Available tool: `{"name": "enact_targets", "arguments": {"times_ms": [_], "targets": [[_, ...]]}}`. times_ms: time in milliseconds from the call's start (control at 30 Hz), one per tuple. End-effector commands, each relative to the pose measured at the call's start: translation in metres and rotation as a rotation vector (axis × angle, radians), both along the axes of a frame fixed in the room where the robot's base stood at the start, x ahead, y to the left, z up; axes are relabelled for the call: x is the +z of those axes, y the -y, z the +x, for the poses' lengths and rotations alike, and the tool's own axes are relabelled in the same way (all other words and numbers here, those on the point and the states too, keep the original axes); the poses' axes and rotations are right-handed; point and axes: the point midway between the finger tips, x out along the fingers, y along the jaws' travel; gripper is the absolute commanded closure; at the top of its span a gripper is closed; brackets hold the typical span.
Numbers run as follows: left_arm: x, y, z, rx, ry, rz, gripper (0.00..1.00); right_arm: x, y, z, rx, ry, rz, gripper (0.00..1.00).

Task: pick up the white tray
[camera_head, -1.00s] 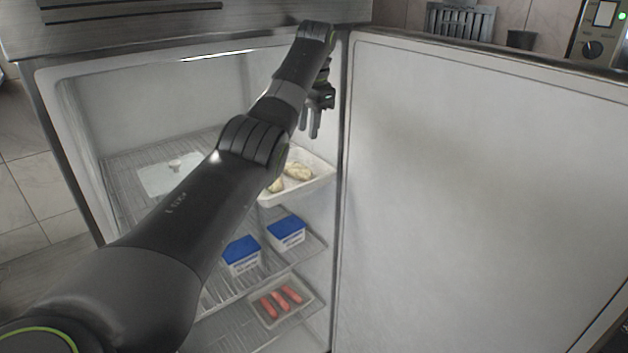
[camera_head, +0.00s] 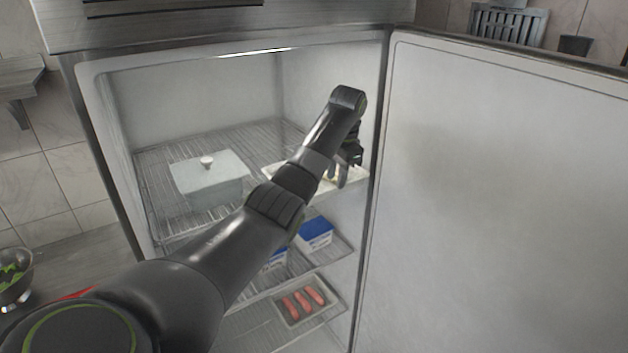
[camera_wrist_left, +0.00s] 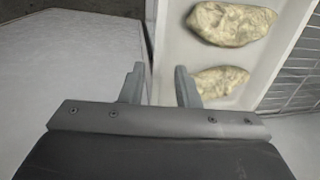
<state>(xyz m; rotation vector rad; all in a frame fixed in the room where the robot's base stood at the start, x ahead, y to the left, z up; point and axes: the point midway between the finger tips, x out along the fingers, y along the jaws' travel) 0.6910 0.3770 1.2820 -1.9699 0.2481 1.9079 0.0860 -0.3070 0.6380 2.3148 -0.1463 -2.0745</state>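The white tray (camera_head: 357,181) is on the upper shelf of the open fridge, at its right side, with pale lumpy pieces of food in it. My left arm hides much of it in the head view. In the left wrist view the tray (camera_wrist_left: 172,35) shows close up, with two food pieces inside. My left gripper (camera_head: 337,180) points down at the tray's right part. In the wrist view its two fingers (camera_wrist_left: 160,72) are apart, one on each side of the tray's near wall. Whether they touch it I cannot tell. My right gripper is not in view.
A lidded white container (camera_head: 208,180) stands left on the same wire shelf. Blue-lidded boxes (camera_head: 314,233) are on the shelf below, and a small tray of red sausages (camera_head: 305,300) is lower still. The open fridge door (camera_head: 490,190) stands close on the right.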

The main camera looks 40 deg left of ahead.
Motion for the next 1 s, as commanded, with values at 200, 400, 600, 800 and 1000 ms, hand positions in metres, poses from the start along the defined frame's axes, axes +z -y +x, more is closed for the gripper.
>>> {"name": "enact_targets", "arguments": {"times_ms": [200, 400, 600, 800, 1000], "targets": [[-0.032, 0.002, -0.005, -0.005, -0.002, 0.000, 0.71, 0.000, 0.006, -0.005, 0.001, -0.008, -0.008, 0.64], [-0.038, 0.002, -0.005, -0.005, 0.000, 0.000, 0.71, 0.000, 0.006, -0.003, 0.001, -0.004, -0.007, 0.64], [-0.038, 0.003, -0.005, -0.005, 0.000, 0.000, 0.81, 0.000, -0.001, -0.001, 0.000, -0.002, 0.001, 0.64], [-0.038, 0.003, -0.005, -0.004, -0.001, 0.000, 1.00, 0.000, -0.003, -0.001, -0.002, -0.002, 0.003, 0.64], [-0.037, 0.002, -0.005, -0.004, 0.002, 0.002, 1.00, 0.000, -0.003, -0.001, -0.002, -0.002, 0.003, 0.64]]}}
